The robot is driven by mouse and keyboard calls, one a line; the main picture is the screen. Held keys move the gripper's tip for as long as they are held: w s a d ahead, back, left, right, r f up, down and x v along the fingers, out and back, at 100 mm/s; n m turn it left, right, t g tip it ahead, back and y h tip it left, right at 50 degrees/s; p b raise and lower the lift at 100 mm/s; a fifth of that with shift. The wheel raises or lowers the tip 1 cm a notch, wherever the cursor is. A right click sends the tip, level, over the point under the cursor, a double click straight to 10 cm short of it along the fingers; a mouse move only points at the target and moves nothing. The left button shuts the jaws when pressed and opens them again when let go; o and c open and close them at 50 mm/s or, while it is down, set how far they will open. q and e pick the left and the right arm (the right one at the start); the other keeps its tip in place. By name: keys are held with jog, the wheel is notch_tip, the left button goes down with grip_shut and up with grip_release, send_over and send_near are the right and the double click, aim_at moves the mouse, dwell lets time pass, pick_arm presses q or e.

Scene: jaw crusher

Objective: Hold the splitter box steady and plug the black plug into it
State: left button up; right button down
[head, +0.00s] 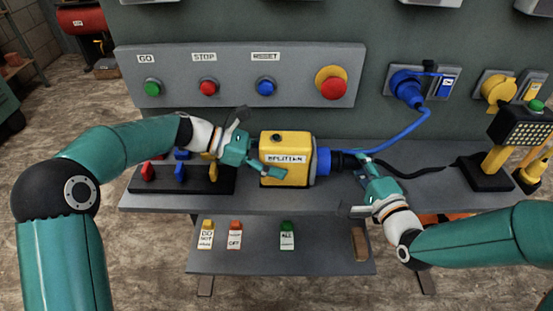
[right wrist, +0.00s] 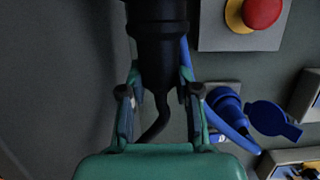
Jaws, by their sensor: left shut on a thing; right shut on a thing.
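The yellow splitter box (head: 287,150) sits on the grey shelf, with a blue socket (head: 322,162) on its right side. My left gripper (head: 262,155) is shut on the box from the left, one finger across its front. The black plug (head: 340,161) is at the socket's mouth, in line with it; I cannot tell how deep it sits. My right gripper (head: 363,165) is shut on the plug's rear part. In the right wrist view the plug (right wrist: 158,45) rises between the fingers (right wrist: 160,98), and its black cable hangs behind.
A blue cable (head: 405,132) runs from a blue wall plug (head: 407,88) down behind the black plug. A button panel (head: 235,88) is above the shelf (head: 320,200). A rack of coloured pieces (head: 180,178) stands left of the box, a lamp (head: 495,160) at the far right.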

pick_arm(q)
jog(key=shift+f, duration=0.2)
pick_arm(e)
jog(key=shift+a, duration=0.75)
jog(key=c, duration=0.7)
grip_release()
jog(key=shift+c, duration=0.2)
jog(key=shift+d, duration=0.1)
jog(key=shift+d, duration=4.4)
pick_arm(q)
jog(key=o, duration=1.8)
jog(key=shift+c, duration=0.2)
pick_arm(e)
jog(key=shift+w, duration=0.1)
pick_arm(q)
jog(key=shift+r, duration=0.15)
